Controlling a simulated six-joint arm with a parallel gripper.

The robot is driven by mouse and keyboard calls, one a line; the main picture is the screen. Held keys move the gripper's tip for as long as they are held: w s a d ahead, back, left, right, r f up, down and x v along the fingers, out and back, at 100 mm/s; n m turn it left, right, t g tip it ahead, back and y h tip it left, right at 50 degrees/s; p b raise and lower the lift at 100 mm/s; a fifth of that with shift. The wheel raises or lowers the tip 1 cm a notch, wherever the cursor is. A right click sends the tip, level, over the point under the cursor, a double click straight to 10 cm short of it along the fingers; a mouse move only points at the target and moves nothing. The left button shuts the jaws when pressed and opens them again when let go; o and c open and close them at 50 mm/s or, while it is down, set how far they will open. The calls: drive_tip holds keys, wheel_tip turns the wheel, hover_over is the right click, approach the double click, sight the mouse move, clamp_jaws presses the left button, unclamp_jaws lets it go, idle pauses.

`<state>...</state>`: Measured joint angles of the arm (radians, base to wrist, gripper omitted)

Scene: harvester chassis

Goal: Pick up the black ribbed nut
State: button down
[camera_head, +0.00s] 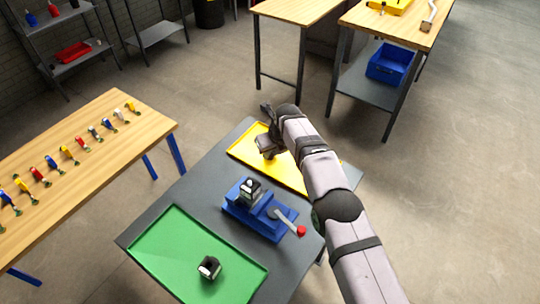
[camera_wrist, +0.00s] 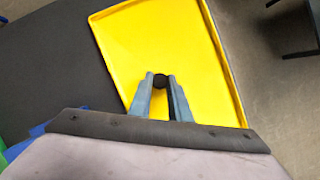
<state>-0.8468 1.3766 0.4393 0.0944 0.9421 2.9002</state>
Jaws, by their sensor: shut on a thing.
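The black ribbed nut (camera_wrist: 160,81) shows as a small dark round piece between the fingertips in the wrist view. My gripper (camera_wrist: 161,84) is shut on it, over the yellow tray (camera_wrist: 115,40). I cannot tell how far the nut is above the tray floor. In the head view my gripper (camera_head: 268,142) is over the left part of the yellow tray (camera_head: 243,150), and the nut is hidden there by my gripper and arm.
A blue fixture (camera_head: 254,222) with a red-tipped lever (camera_head: 301,231) stands mid-table, holding a grey and black part (camera_head: 250,188). A green tray (camera_head: 170,245) holds a dark block-like part (camera_head: 209,267). A wooden table (camera_head: 110,125) with several coloured tools stands at left.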

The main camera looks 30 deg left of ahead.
sight(271, 156)
drive_tip(key=shift+r, duration=0.1)
drive_tip(key=shift+r+b, duration=0.3)
drive_tip(key=shift+r, duration=0.3)
wheel_tip(271, 156, up, 9)
drive_tip(key=p, duration=0.2)
drive_tip(key=shift+f+p, duration=0.15)
drive_tip(key=shift+p, duration=0.25)
